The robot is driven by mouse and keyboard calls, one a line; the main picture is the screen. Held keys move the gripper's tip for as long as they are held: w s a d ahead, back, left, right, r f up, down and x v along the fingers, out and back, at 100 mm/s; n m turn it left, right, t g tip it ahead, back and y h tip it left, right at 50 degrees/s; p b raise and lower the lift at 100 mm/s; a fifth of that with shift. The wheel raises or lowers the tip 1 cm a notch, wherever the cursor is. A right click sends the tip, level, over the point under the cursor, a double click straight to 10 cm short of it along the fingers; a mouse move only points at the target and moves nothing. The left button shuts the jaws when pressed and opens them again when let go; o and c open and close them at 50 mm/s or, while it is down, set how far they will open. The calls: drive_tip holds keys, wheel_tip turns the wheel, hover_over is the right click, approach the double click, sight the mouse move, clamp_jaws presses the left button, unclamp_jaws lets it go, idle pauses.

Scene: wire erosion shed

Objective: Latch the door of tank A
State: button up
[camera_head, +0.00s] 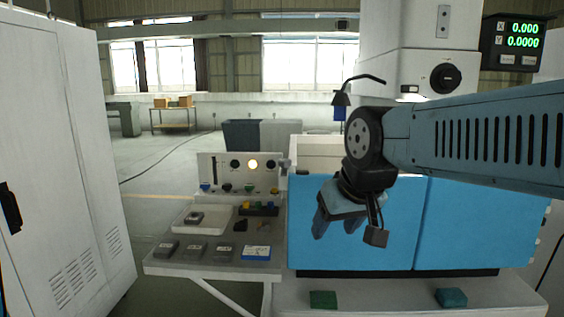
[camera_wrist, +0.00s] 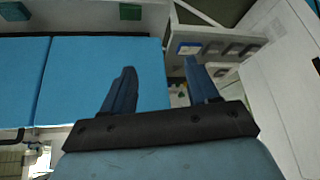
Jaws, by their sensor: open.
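Two blue door panels stand side by side on the front of the machine, a left one (camera_head: 388,235) and a right one (camera_head: 475,225). Both look closed, with a thin seam between them. I read no letter marking tank A, and I cannot make out a latch clearly. My gripper (camera_head: 335,230) hangs in front of the left panel, pointing down, and covers part of it. In the wrist view my gripper (camera_wrist: 160,72) is open with nothing between its fingers. The blue panels also show there, one (camera_wrist: 100,80) beside and behind the fingers, the other (camera_wrist: 22,80) farther left.
A side table (camera_head: 215,268) left of the doors holds a white tray (camera_head: 215,220), several grey blocks and a blue-labelled box (camera_head: 257,253). Two green blocks (camera_head: 323,299) (camera_head: 452,297) lie on the ledge below the doors. A white cabinet (camera_head: 65,170) stands far left.

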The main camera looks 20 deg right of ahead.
drive_tip(key=shift+o, duration=0.8)
drive_tip(key=w+a+r+t+y, duration=0.1)
drive_tip(key=w+a+r+t, duration=0.2)
drive_tip(key=w, duration=0.6)
drive_tip(key=w+a+r+t+y, duration=0.1)
drive_tip(key=w+a+r, duration=0.3)
drive_tip(key=w, duration=0.5)
drive_tip(key=shift+a+r+m+t+y, duration=0.35)
drive_tip(key=shift+a+t+y, duration=0.1)
drive_tip(key=shift+t, duration=0.45)
drive_tip(key=w+r+m+t+h, duration=0.2)
drive_tip(key=w+m+t+h, duration=0.35)
drive_tip(key=w, duration=1.05)
drive_tip(key=m+g+h, duration=0.7)
drive_tip(key=g+h, duration=0.2)
drive_tip(key=h, duration=0.5)
approach(289, 160)
drive_tip(key=x, duration=1.1)
drive_tip(key=shift+w+a+f, duration=0.25)
drive_tip(key=shift+w+f, duration=0.05)
drive_tip(key=shift+w, duration=0.05)
drive_tip(key=shift+c, duration=0.3)
drive_tip(key=c, duration=1)
